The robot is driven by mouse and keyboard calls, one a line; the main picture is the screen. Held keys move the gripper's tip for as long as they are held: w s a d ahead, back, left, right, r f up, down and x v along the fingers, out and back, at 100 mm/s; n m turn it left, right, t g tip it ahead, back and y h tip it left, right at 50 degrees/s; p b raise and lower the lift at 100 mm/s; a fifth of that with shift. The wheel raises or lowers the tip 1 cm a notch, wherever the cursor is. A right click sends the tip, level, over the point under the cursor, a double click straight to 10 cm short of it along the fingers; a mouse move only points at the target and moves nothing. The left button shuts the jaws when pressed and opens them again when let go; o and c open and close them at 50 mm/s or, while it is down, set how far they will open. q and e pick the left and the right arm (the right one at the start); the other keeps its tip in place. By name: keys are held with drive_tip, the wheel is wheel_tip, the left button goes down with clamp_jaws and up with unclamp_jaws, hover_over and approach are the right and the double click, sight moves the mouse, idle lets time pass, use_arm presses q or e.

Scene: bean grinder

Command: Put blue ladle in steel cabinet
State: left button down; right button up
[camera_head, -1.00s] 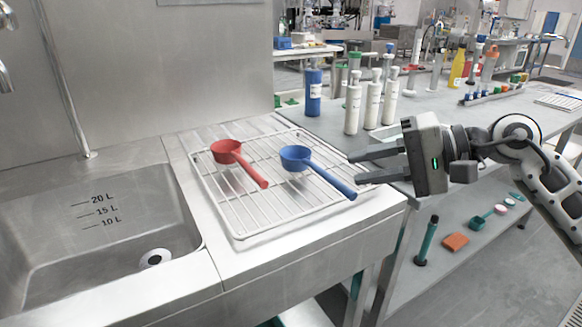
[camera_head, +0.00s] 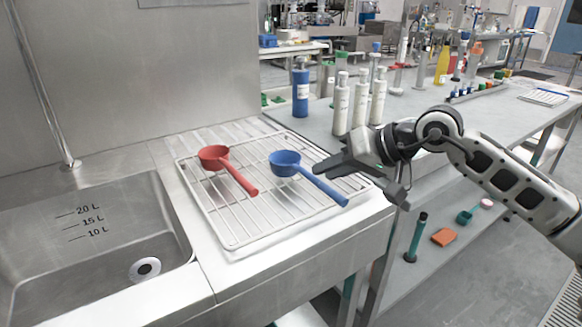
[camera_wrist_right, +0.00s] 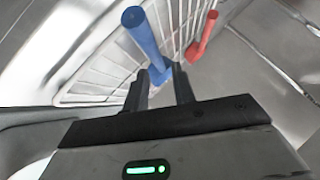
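The blue ladle (camera_head: 286,161) lies on a white wire rack (camera_head: 232,243) on the steel counter. Its handle slants toward the front right. My right gripper (camera_head: 328,167) is just above and right of this handle, angled toward it. In the right wrist view both fingers (camera_wrist_right: 160,70) stand apart with nothing clamped between them. The blue handle (camera_wrist_right: 145,38) shows ahead of them and its lower part runs toward the gap. I cannot tell whether they touch. No steel cabinet can be made out. My left gripper is out of view.
A red ladle (camera_head: 212,156) lies left of the blue one on the rack. A sink (camera_head: 95,240) is at the left. A blue bottle (camera_head: 300,92) and several white bottles (camera_head: 341,105) stand behind the rack. An orange block (camera_head: 444,237) lies on the lower shelf.

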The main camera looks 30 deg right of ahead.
sight(310, 174)
drive_tip(key=shift+p+x, duration=0.8)
drive_tip(key=shift+x, duration=2.1)
drive_tip(key=shift+d, duration=0.1)
clamp_jaws()
